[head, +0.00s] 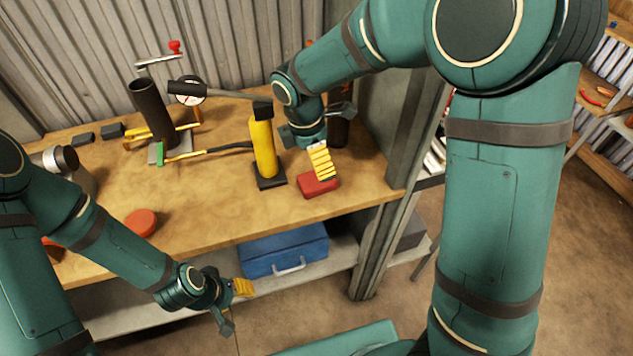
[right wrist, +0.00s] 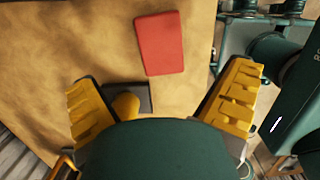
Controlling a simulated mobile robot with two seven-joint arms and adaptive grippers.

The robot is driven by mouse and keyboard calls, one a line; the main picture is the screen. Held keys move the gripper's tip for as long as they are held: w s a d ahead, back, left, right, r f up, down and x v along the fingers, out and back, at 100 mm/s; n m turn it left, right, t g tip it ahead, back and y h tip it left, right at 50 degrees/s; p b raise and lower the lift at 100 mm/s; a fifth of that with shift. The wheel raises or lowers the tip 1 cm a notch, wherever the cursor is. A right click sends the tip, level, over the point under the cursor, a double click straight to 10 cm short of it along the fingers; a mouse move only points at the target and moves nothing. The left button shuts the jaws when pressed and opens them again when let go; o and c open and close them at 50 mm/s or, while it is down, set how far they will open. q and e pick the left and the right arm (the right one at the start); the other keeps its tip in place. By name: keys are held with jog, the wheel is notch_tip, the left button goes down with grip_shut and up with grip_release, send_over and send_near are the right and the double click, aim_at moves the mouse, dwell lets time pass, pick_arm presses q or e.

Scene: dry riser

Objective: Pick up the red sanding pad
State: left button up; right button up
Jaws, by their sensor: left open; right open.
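The red sanding pad (head: 318,184) lies flat on the wooden workbench near its front right edge. It also shows in the right wrist view (right wrist: 160,43), ahead of my right fingertips and roughly centred between them. My right gripper (head: 321,163) is above the pad, with one yellow finger in front of the pad's back edge. In the right wrist view both yellow fingers are spread wide with nothing between them touching. My left gripper (head: 236,302) is open and empty, low in front of the bench, far from the pad.
A yellow bottle (head: 263,147) on a dark base stands just left of the pad. A dark tube (head: 152,110), a hammer (head: 220,93) and yellow-handled tools are further left. An orange-red disc (head: 140,222) lies at front left. A blue toolbox (head: 282,254) sits on the lower shelf.

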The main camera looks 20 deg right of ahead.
aim_at(317, 179)
jog(key=f, duration=0.3)
jog(key=shift+w+d, duration=0.1)
jog(key=shift+d, duration=0.1)
notch_tip(317, 179, down, 4)
jog(key=shift+b, duration=0.95)
jog(key=shift+d+f, duration=0.15)
jog(key=shift+f, duration=0.45)
jog(key=shift+f, duration=0.25)
jog(key=c, duration=1.2)
jog(key=shift+o, duration=0.2)
